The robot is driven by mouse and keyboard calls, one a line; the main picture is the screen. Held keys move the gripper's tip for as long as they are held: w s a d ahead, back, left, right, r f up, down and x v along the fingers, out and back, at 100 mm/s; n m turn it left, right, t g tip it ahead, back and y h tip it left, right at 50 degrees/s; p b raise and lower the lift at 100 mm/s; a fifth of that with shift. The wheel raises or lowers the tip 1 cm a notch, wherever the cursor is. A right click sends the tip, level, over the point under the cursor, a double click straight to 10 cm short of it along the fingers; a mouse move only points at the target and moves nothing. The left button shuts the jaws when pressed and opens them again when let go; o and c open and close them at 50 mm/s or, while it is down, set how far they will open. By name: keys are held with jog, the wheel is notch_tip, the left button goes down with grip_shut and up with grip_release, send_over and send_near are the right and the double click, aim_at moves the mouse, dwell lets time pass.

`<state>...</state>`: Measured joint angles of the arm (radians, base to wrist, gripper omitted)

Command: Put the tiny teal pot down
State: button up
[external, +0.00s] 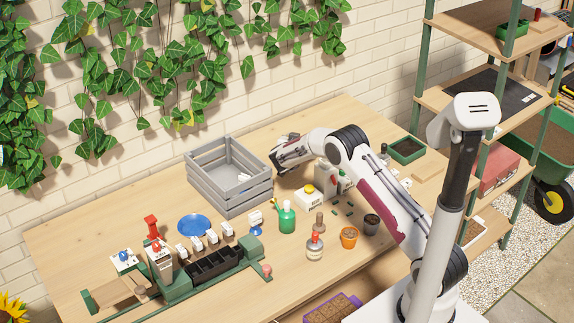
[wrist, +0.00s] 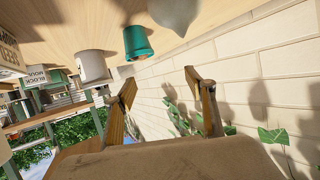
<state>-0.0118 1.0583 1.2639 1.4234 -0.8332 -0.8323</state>
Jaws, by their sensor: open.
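The tiny teal pot (wrist: 138,43) shows in the wrist view, on the wooden surface near the brick wall, just beyond my fingertips. It looks clear of both fingers, with a visible gap. I cannot make out the teal pot in the external view, where my arm and the crate may hide it. My gripper (wrist: 160,80) is open and nothing is between its two fingers. In the external view my gripper (external: 279,158) is low at the back of the bench, just right of the grey crate.
The grey slatted crate (external: 250,199) stands close left of my gripper. A white container (wrist: 91,66) and a pale rounded thing (wrist: 174,12) flank the teal pot in the wrist view. A green spray bottle (external: 287,217) and an orange pot (external: 349,238) stand nearer the front.

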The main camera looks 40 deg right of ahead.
jog(key=a+r+n+t+y, duration=0.25)
jog(key=a+r, duration=0.25)
jog(key=r, duration=0.4)
jog(key=a+r+n+t+y, duration=0.1)
jog(key=a+r+t+y, duration=0.15)
jog(key=a+r, duration=0.45)
jog(key=s+a+r+n+g+y, duration=0.1)
jog(key=s+a+r+n+y, duration=0.45)
jog(key=s+r, duration=0.75)
jog(key=s+a+n+g+y, duration=0.1)
jog(key=s+a, duration=0.2)
jog(key=s, duration=0.6)
jog(key=s+a+g+y, duration=0.1)
jog(key=s+a+g, duration=0.1)
jog(key=s, duration=0.8)
jog(key=s+d+f+g, duration=0.1)
jog(key=s+f, duration=0.2)
jog(key=s, duration=0.5)
jog(key=s+d+f+g+h, duration=0.1)
jog(key=s+f, duration=0.2)
jog(key=s, duration=0.5)
jog(key=s+d+f+n+g, duration=0.1)
jog(key=s+d+f, duration=0.1)
jog(key=s, duration=0.6)
jog(key=shift+s+f+g+h, duration=0.15)
jog(key=shift+f+g+h, duration=0.25)
jog(key=shift+f, duration=0.1)
